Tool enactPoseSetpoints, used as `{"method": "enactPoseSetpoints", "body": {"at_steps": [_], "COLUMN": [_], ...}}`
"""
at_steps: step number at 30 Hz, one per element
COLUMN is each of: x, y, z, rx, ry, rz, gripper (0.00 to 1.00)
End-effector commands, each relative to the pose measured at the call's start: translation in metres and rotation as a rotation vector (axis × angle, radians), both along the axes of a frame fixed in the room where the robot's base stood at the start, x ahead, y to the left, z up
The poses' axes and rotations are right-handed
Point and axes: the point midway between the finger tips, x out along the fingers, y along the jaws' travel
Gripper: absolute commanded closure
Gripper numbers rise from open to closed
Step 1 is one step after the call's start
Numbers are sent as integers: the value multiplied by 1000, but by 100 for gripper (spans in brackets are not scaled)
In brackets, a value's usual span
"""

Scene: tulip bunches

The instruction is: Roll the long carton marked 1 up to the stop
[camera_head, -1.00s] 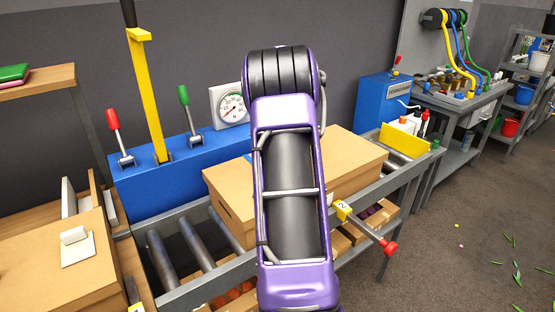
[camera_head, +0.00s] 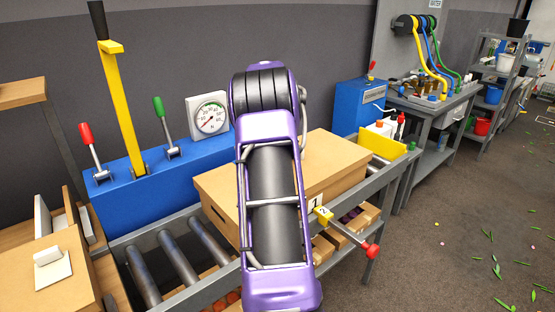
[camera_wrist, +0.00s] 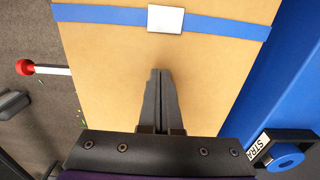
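The long cardboard carton (camera_head: 330,165) lies on the roller conveyor, with a white label marked 1 (camera_head: 315,203) on its near side. In the wrist view its top (camera_wrist: 215,75) carries a blue strap (camera_wrist: 215,25) with a pale buckle. A yellow plate (camera_head: 388,146), seemingly the stop, stands at the conveyor's right end. A short stretch of rollers shows between it and the carton. My gripper (camera_wrist: 160,72) has its fingers together, with nothing seen between them. It is over or against the carton; contact cannot be told. My arm hides it in the head view.
A blue console (camera_head: 130,195) with levers stands behind. Bare rollers (camera_head: 178,260) lie left of the carton.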

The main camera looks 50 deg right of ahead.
Motion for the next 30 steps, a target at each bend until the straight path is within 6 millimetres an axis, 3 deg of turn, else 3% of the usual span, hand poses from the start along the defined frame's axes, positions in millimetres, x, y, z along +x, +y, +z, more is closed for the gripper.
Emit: {"method": "enactPoseSetpoints", "body": {"at_steps": [30], "x": [-10], "y": [-81], "z": [-1], "rx": [-2], "ry": [0], "rz": [-2], "gripper": [100]}}
